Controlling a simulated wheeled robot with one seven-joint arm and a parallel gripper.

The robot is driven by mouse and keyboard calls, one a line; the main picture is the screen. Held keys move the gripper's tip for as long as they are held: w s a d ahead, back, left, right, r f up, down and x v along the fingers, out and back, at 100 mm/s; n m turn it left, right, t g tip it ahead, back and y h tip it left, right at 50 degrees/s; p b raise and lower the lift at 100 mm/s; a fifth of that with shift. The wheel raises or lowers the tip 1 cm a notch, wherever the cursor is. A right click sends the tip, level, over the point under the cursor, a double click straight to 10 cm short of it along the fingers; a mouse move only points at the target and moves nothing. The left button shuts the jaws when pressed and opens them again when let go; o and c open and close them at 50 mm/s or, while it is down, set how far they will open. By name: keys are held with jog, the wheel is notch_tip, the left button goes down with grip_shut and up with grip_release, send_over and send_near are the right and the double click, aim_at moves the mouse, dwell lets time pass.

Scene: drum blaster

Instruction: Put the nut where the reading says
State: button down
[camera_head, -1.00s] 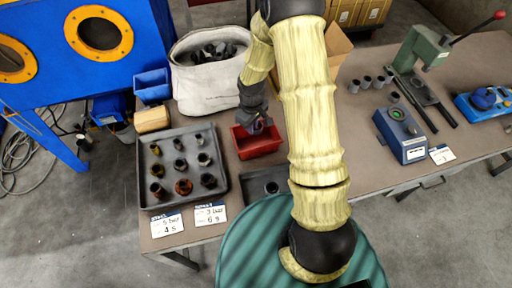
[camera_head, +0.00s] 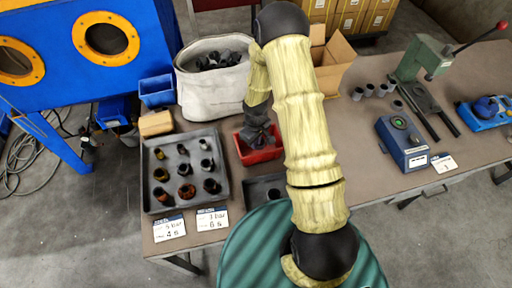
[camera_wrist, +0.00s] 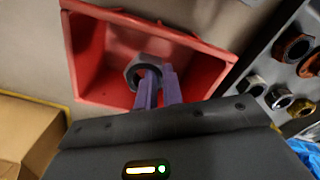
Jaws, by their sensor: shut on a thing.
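My gripper (camera_wrist: 154,82) has its purple fingers shut on a dark grey hex nut (camera_wrist: 138,68), seen in the wrist view. The nut is over or in the red bin (camera_wrist: 90,60); I cannot tell whether it touches the bin. In the head view my gripper (camera_head: 259,134) is at the red bin (camera_head: 266,156), and the nut is hidden. A blue device (camera_head: 405,150) with a small green-lit display (camera_head: 398,122) stands on the right; its reading is too small to make out.
A dark tray (camera_head: 150,205) left of the bin holds several ring-like parts. Two cards, (camera_head: 169,228) and (camera_head: 212,219), lie in front of it. A small dark tray (camera_head: 254,192) is in front of the bin.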

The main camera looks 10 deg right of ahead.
jog(key=shift+f, duration=0.1)
jog(key=shift+f+p, duration=0.45)
jog(key=shift+f, duration=1.55)
jog(key=shift+f, duration=0.3)
jog(key=c, duration=1.5)
grip_release()
jog(key=shift+b, duration=0.3)
jog(key=shift+c, duration=0.2)
jog(key=shift+r+p, duration=0.3)
jog(key=shift+r, duration=0.2)
notch_tip(320, 180, up, 12)
jog(key=shift+f+b, duration=0.2)
jog(key=shift+b, duration=0.9)
